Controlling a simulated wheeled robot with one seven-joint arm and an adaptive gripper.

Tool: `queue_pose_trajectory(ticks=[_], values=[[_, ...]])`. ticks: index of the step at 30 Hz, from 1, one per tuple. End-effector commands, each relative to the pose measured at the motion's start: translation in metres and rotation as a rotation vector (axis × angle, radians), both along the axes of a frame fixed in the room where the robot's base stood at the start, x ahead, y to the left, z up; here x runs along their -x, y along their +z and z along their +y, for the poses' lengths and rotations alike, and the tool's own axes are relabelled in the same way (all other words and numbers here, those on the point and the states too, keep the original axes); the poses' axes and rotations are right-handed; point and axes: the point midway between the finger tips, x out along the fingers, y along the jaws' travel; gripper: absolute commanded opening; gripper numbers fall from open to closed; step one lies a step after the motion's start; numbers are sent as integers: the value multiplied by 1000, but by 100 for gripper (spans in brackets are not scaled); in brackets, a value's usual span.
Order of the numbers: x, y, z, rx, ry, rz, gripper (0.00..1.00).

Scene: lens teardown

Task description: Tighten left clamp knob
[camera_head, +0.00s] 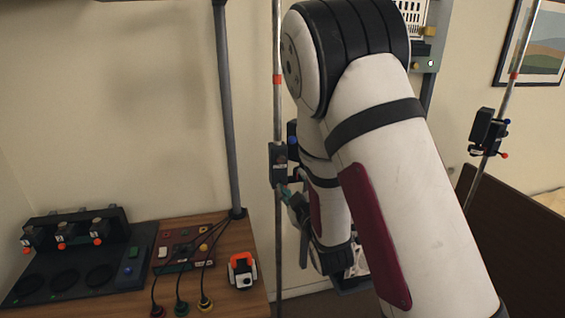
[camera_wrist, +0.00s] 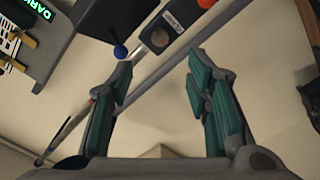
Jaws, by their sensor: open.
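The left clamp (camera_head: 279,165) is a dark block on the left upright pole (camera_head: 278,120), partly hidden by my arm. In the wrist view a dark clamp block (camera_wrist: 180,14) with a pale label and a round disc sits on a slanting rod, just beyond my fingertips. A blue knob (camera_wrist: 120,51) on a short stem shows near the left fingertip, and an orange knob (camera_wrist: 207,3) is cut by the top edge. My gripper (camera_wrist: 160,66) is open with teal pads, and nothing is held between them. In the head view my gripper (camera_head: 291,193) is just below the left clamp.
A right clamp (camera_head: 486,131) with blue and red knobs is on another pole. A wooden bench (camera_head: 235,280) at lower left holds a dark station (camera_head: 120,282), a cabled panel and an orange-white device (camera_head: 242,270). A dark box with a green sign (camera_wrist: 38,8) shows upper left.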

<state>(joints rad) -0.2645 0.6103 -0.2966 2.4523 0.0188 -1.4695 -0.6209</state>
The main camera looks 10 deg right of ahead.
Motion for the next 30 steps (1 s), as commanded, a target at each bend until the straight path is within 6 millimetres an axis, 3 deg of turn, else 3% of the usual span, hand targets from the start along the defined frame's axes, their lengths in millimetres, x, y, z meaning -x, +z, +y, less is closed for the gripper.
queue_pose_trajectory(ticks=[12,18,24,30], values=[[-79,0,-1,-1,-1,-1,44],[-110,0,0,-2,-1,-1,44],[-124,0,0,-2,-1,1,44],[-126,0,0,-2,-1,2,44]])
